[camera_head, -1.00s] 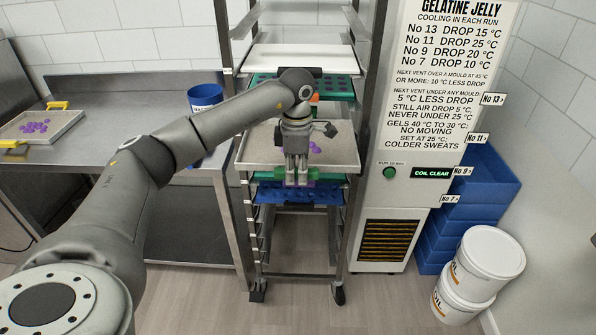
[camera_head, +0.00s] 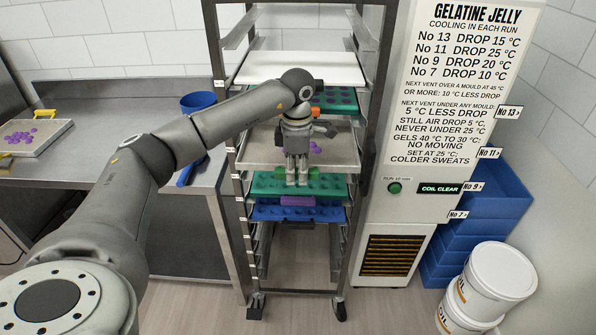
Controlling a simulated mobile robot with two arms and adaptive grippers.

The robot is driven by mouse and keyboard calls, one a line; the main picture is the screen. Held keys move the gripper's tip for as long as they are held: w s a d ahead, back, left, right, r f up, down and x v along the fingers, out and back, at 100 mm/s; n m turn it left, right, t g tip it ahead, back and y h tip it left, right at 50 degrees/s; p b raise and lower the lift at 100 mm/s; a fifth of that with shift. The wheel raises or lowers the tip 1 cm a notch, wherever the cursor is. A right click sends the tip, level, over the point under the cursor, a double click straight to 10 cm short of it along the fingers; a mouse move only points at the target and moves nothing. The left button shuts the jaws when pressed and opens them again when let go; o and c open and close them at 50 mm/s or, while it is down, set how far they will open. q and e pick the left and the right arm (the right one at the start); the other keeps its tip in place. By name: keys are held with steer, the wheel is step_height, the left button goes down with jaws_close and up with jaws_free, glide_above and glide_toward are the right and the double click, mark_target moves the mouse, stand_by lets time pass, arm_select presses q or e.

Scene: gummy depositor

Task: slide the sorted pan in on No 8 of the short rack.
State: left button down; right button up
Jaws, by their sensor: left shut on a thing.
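A grey metal pan (camera_head: 262,152) with purple gummies (camera_head: 315,147) lies level in the middle of the short rack (camera_head: 234,190). My left gripper (camera_head: 297,178) points down at the middle of its front edge and is shut on the pan there. The gripper and wrist hide part of the pan and whatever handle it has in front. The rack's level numbers are too small to read. My right gripper is not in view.
Below the pan are a green mould (camera_head: 330,186) and a blue mould (camera_head: 265,212). Above it are another green mould (camera_head: 342,100) and a white tray (camera_head: 300,68). A second pan (camera_head: 50,143) and a blue tub (camera_head: 199,101) stand on the left counter. The cooling cabinet (camera_head: 382,235) adjoins the rack's right side.

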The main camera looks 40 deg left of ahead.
arm_select(q)
steer(key=shift+s+d+r, duration=0.2)
steer(key=shift+s+r, duration=0.2)
steer(key=shift+w+a+f, duration=0.1)
steer(key=shift+w+f, duration=0.1)
steer(key=shift+f, duration=0.1)
stand_by(0.3)
steer(key=c, duration=1.3)
jaws_free()
steer(key=shift+s, duration=0.15)
steer(key=shift+o, duration=0.2)
steer(key=shift+f, duration=0.1)
step_height(320, 180, up, 12)
